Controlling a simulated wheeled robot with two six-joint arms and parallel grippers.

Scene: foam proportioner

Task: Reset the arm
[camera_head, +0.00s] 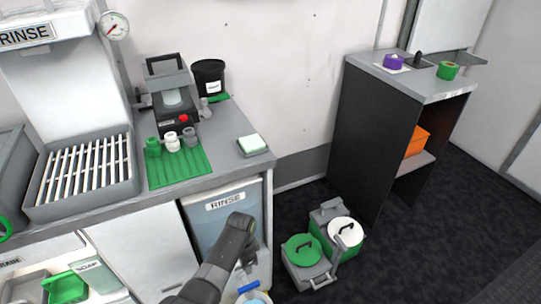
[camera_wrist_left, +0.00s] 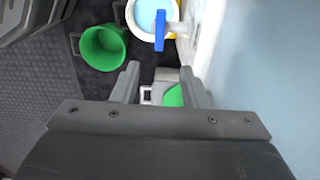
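My left arm (camera_head: 212,272) reaches up from the bottom of the head view, and its wrist bends in front of the RINSE bin. In the left wrist view my left gripper (camera_wrist_left: 160,78) has its two fingers spread apart with nothing held between them. A grey and green object (camera_wrist_left: 173,95) shows in the gap, beyond the fingers. I cannot make out the left fingertips in the head view. My right gripper is not in view.
A bucket of pale blue liquid with a blue-handled tool (camera_wrist_left: 160,32) and a green bucket (camera_wrist_left: 103,47) stand below the gripper. The RINSE bin (camera_head: 208,222) is beside the arm. Lidded containers (camera_head: 302,252) stand on the floor; dark floor (camera_head: 430,230) is clear at right.

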